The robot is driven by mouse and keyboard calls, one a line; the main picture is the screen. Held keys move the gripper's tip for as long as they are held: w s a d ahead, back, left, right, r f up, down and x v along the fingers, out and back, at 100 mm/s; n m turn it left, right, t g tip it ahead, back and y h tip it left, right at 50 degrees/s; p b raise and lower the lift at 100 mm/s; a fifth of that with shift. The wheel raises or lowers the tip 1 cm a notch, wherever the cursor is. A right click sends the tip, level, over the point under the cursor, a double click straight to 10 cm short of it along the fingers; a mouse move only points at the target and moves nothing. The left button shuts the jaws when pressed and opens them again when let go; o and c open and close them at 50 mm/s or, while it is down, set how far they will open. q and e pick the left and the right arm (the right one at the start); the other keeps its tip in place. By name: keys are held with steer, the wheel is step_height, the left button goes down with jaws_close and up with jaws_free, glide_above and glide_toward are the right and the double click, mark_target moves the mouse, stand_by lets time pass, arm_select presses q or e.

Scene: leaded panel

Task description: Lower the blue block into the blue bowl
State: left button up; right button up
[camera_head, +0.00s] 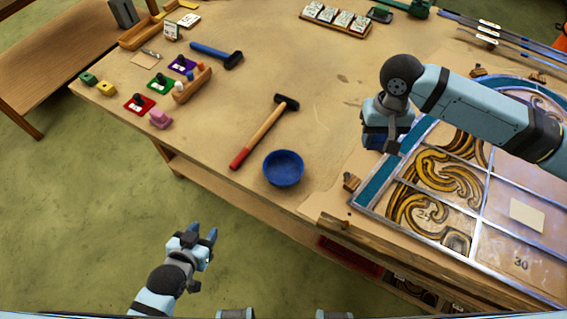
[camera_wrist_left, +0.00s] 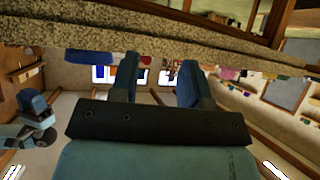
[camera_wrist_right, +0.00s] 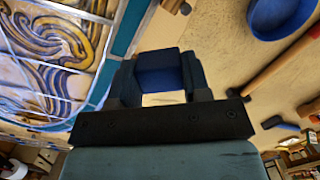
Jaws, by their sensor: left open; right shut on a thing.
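The blue bowl (camera_head: 283,168) stands on the table near its front edge, and no block shows in it. It also shows at the upper right of the right wrist view (camera_wrist_right: 280,16). My right gripper (camera_head: 382,146) is shut on the blue block (camera_wrist_right: 163,73), right of the bowl and beside the leaded panel. In the head view the block (camera_head: 375,142) is mostly hidden by the gripper. My left gripper (camera_head: 204,236) is open and empty, off the table's front edge; its fingers show apart in the left wrist view (camera_wrist_left: 158,82).
The leaded panel (camera_head: 440,190) fills the table's right side. A red-handled hammer (camera_head: 265,132) lies just behind the bowl. Small wooden blocks (camera_head: 351,181) sit at the panel's edge. Colored stamps and a rack (camera_head: 193,84) stand at the left.

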arm_select(q)
steer(key=r, duration=0.1)
steer(key=p, duration=0.1)
steer(key=r+p, duration=0.1)
steer(key=shift+s+a+r+n, duration=0.15)
steer(key=shift+s+r+n, duration=0.1)
steer(key=shift+r+n, duration=0.1)
arm_select(e)
steer(key=a+f, duration=0.4)
steer(key=a, duration=0.6)
steer(key=w+a+f, duration=0.1)
steer(key=a+f, duration=0.3)
steer(key=a, duration=0.7)
steer(key=shift+w, duration=0.3)
steer(key=shift+f, duration=0.1)
steer(key=shift+f, duration=0.9)
arm_select(q)
steer(key=shift+w, duration=0.15)
